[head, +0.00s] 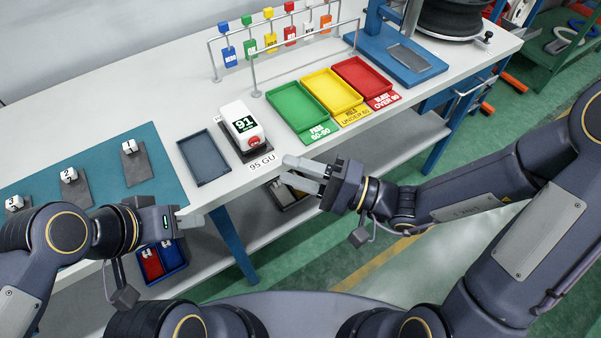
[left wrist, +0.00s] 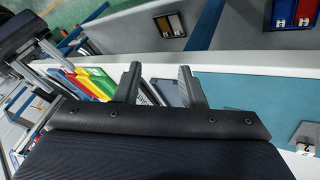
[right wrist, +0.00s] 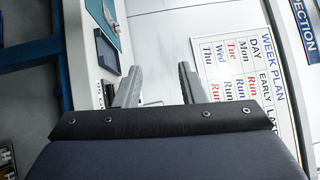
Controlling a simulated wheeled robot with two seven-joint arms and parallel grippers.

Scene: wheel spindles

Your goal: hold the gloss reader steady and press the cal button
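The gloss reader (head: 237,111) is a white device on a dark base, standing on the bench with a display reading 91. Its red button (head: 254,142) is on the end facing me. A label reading 95 GU (head: 262,162) lies just in front of it. My right gripper (head: 285,169) is open and empty, apart from the reader and in front of it to the right. My left gripper (head: 192,218) is near the bench's front edge, left of the reader and apart from it. Its fingers are spread and empty in the left wrist view (left wrist: 160,68).
A dark grey tray (head: 205,158) lies left of the reader. Green (head: 298,112), yellow (head: 332,90) and red (head: 363,78) trays lie to its right. A rack with coloured tags stands behind. A teal mat (head: 100,150) with numbered pieces is at left.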

